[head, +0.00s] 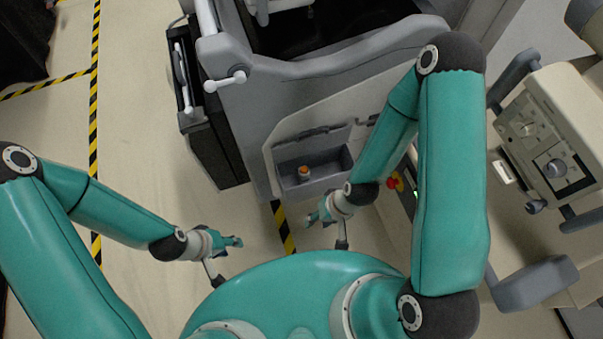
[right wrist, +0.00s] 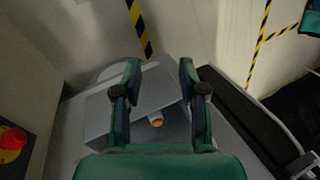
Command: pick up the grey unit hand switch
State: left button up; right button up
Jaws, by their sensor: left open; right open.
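A small hand switch with an orange top (head: 304,171) sits in the grey recessed tray (head: 287,190) on the side of the grey unit (head: 240,110). In the right wrist view the orange top (right wrist: 156,122) shows between my finger bases, beyond the gripper, with the tray around it; its lower part is hard to make out. My right gripper (head: 313,217) is open and empty, just below the tray in the head view; its spread fingers show in the right wrist view (right wrist: 159,68). My left gripper (head: 236,241) is open and empty over the floor, left of the tray.
A beige unit (head: 565,110) with knobs stands at the right. A red and yellow emergency button (head: 395,182) is right of the tray, behind my right forearm. A black case (head: 212,140) is on the grey unit's left. Floor at the left is clear, with yellow-black tape (head: 95,120).

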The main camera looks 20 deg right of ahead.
jog(key=shift+o, duration=1.2)
jog(key=m+t+b, duration=0.2)
jog(key=m+b, duration=1.6)
jog(key=m, duration=0.4)
send_near(306, 171)
jog(key=b+x, duration=0.2)
jog(key=x, duration=0.3)
jog(key=shift+a+f+b, duration=0.1)
jog(key=shift+f+b, duration=0.1)
jog(key=shift+b, duration=0.15)
jog(key=shift+b+x, duration=0.9)
jog(key=shift+x, duration=1.75)
